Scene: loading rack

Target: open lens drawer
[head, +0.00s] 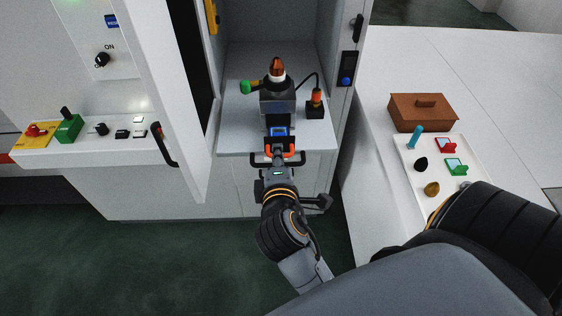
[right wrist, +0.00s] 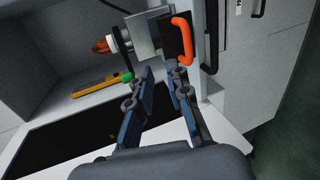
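A grey laser-like device (head: 277,97) with an orange-and-white top stands on the cabinet shelf. In the right wrist view, its dark front block (right wrist: 174,38) carries an orange handle (right wrist: 181,40), which I take to be the lens drawer's handle. The drawer looks closed, though my gripper partly covers it in the head view. My right gripper (head: 278,158) is in front of the device at the shelf's front edge. In the right wrist view its blue-padded fingers (right wrist: 164,80) are apart and empty, with the handle just beyond the right finger. My left gripper is not in view.
The cabinet door (head: 168,100) stands open at left, with a black handle. A control panel (head: 85,140) is farther left. At right, a table holds a brown box (head: 421,112) and a white tray (head: 442,193) with small parts. My right arm crosses the lower right.

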